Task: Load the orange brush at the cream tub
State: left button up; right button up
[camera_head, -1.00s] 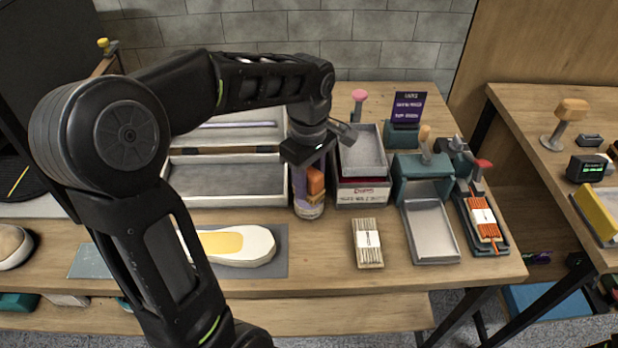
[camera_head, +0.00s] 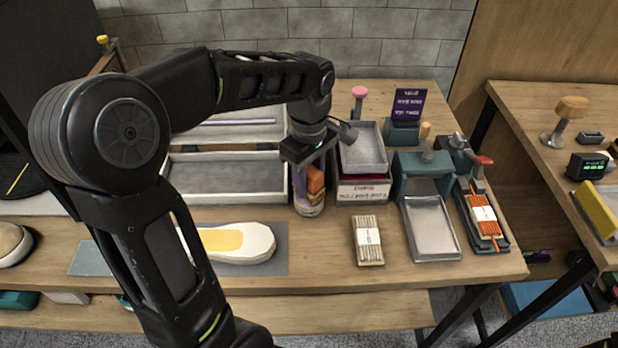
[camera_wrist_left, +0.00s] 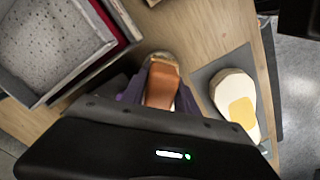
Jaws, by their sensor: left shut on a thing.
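The wrist view shows the brush (camera_wrist_left: 162,85) as an orange block between two purple fingers. A pale, rounded form (camera_head: 309,209) shows at the fingers' lower end. I cannot tell whether it is the cream tub or part of the brush, nor whether they touch. My right gripper is not in view.
A pale shoe form with a yellow patch (camera_head: 223,241) lies on a grey mat (camera_head: 279,262) to the left. To the right are a grey tray on a red-and-white box (camera_head: 363,191), a bundle of sticks (camera_head: 368,240) and a metal tray (camera_head: 431,230).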

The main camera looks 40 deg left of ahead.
aim_at(309, 169)
pick_arm(q)
jog(key=shift+f+b, duration=0.3)
jog(key=shift+f, duration=0.25)
dwell(1.4)
notch_tip(309, 169, up, 7)
jog(key=p, duration=0.5)
jog(key=shift+r+p, duration=0.1)
jog(key=shift+p, duration=0.2)
dwell(0.7)
